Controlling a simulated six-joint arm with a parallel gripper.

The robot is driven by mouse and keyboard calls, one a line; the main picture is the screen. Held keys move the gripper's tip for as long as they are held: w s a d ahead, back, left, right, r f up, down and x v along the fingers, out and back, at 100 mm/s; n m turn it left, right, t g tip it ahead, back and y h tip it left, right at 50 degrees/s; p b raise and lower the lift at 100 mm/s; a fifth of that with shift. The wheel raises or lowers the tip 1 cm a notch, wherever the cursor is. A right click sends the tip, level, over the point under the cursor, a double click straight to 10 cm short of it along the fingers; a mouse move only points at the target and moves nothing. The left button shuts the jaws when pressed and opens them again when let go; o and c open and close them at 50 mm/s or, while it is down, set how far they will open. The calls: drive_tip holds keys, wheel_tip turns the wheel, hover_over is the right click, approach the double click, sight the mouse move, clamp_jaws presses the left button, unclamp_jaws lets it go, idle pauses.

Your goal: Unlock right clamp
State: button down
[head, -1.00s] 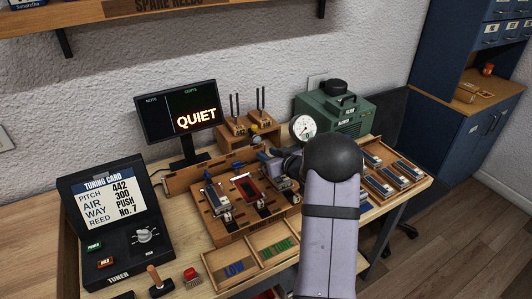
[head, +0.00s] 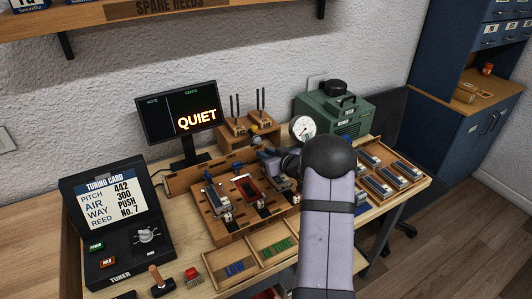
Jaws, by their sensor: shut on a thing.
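The wooden board (head: 237,234) stands mid-bench with several clamp stations in a row. The left station (head: 214,194) and the middle one with a red-edged frame (head: 247,188) are in plain view. The right clamp (head: 281,184) is at the board's right end, partly hidden by my arm. My gripper (head: 272,156) is at the back right of the board, by the right clamp. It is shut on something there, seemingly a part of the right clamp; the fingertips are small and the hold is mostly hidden. I cannot tell the clamp's lock position.
A monitor (head: 177,113) reading QUIET and a tuner (head: 118,230) are left. A green blower (head: 340,112) and gauge (head: 303,129) stand behind my arm. A reed tray (head: 390,178) lies right. LOW and IN TIME bins (head: 258,256) are in front.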

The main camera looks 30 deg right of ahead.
drive_tip(key=y+p, duration=0.1)
drive_tip(key=p, duration=0.1)
drive_tip(key=n+y+p, duration=0.1)
drive_tip(key=shift+d+r+n+p, duration=0.2)
drive_tip(key=shift+r+n+p, duration=0.1)
drive_tip(key=shift+r+p, duration=0.1)
drive_tip(key=shift+w+d+f+n+g+y+p, duration=0.15)
drive_tip(key=shift+n+g+y+p, duration=0.2)
drive_tip(key=shift+n+y, duration=0.3)
drive_tip(key=shift+s+a+f+n+g+y+p, duration=0.15)
drive_tip(key=shift+n+y+p, duration=0.25)
drive_tip(key=shift+n+y, duration=0.2)
drive_tip(key=shift+w+d+y, duration=0.1)
drive_tip(key=shift+y, duration=0.15)
drive_tip(key=c, duration=1.8)
unclamp_jaws()
drive_tip(key=shift+o, duration=0.2)
drive_tip(key=shift+f, duration=0.1)
drive_tip(key=shift+b+v, duration=1.1)
drive_tip(key=shift+v, duration=2.65)
